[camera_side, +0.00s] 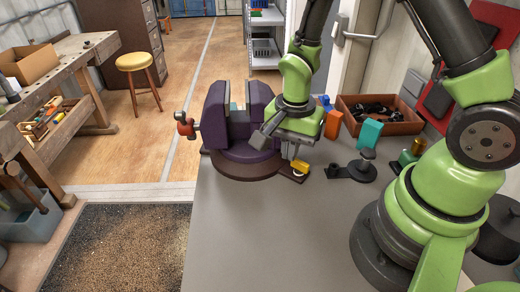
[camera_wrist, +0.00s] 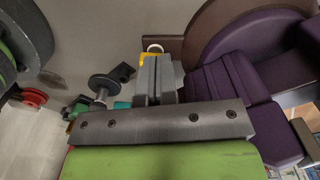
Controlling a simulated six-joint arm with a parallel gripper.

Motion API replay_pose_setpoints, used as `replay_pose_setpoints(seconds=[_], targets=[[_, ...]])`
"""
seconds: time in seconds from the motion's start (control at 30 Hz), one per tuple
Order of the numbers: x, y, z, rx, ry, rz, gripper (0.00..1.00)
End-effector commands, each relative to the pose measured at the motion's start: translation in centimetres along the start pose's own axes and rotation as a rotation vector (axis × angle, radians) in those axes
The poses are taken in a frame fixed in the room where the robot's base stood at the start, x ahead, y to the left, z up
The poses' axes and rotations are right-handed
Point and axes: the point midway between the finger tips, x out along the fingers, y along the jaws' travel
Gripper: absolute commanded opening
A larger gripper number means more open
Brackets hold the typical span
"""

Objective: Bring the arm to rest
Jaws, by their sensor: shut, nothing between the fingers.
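My arm is green and dark grey and reaches in from the right in the side view. My gripper (camera_side: 290,154) points down over the bench (camera_side: 245,235), just right of the purple vise (camera_side: 217,118). In the wrist view, my gripper's two grey fingers (camera_wrist: 158,62) are together with nothing between them. The vise (camera_wrist: 235,75) shows close on the right there. A small yellow piece (camera_side: 300,167) on a dark base lies just below and beside the fingers. Whether the fingertips touch anything is not clear.
A black clamp-like fixture (camera_side: 354,170), a teal block (camera_side: 370,133) and an orange piece (camera_side: 333,123) stand right of my gripper. A brown tray (camera_side: 405,127) of dark parts is behind them. The bench front is clear. A stool (camera_side: 138,63) stands on the floor.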

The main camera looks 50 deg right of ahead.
Motion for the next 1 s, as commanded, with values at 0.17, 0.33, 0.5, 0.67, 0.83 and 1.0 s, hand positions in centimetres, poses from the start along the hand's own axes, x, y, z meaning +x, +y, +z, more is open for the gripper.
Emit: replay_pose_setpoints(seconds=[0.17, 0.33, 0.5, 0.67, 0.83, 1.0], targets=[[-1.4, 0.0, 0.0, 0.001, 0.000, -0.002, 0.00], [-1.5, 0.0, 0.0, 0.000, 0.000, 0.000, 0.00], [-1.7, 0.0, 0.0, -0.005, 0.001, -0.005, 0.00], [-4.5, -0.3, 0.0, -0.074, 0.012, -0.064, 0.00], [-10.8, 0.3, 0.6, -0.256, 0.049, -0.196, 0.00], [-16.3, 2.5, 1.7, -0.459, 0.104, -0.332, 0.00]])
